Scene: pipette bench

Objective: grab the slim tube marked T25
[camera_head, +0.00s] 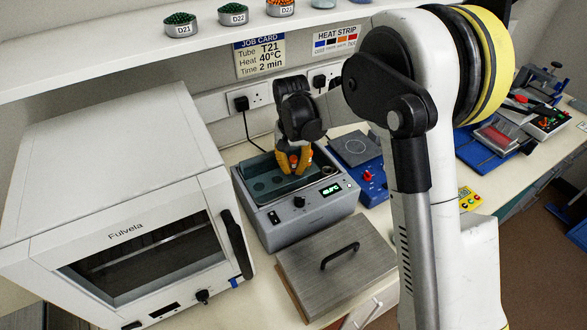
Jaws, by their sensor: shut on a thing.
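My gripper (293,166) has yellow-orange fingers and points down into the open well of a grey heating bath (312,213) with a green display. The fingers are closed on a small slim thing, most likely a tube. It is almost wholly hidden between and below them, and no marking on it can be read. I cannot make out the mark T25 anywhere.
A white Fulvela oven (120,200) stands close on the left. A metal lid (305,272) with a black handle lies in front of the bath. A blue device (372,190) is to its right. A shelf (110,60) with labelled pots is above.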

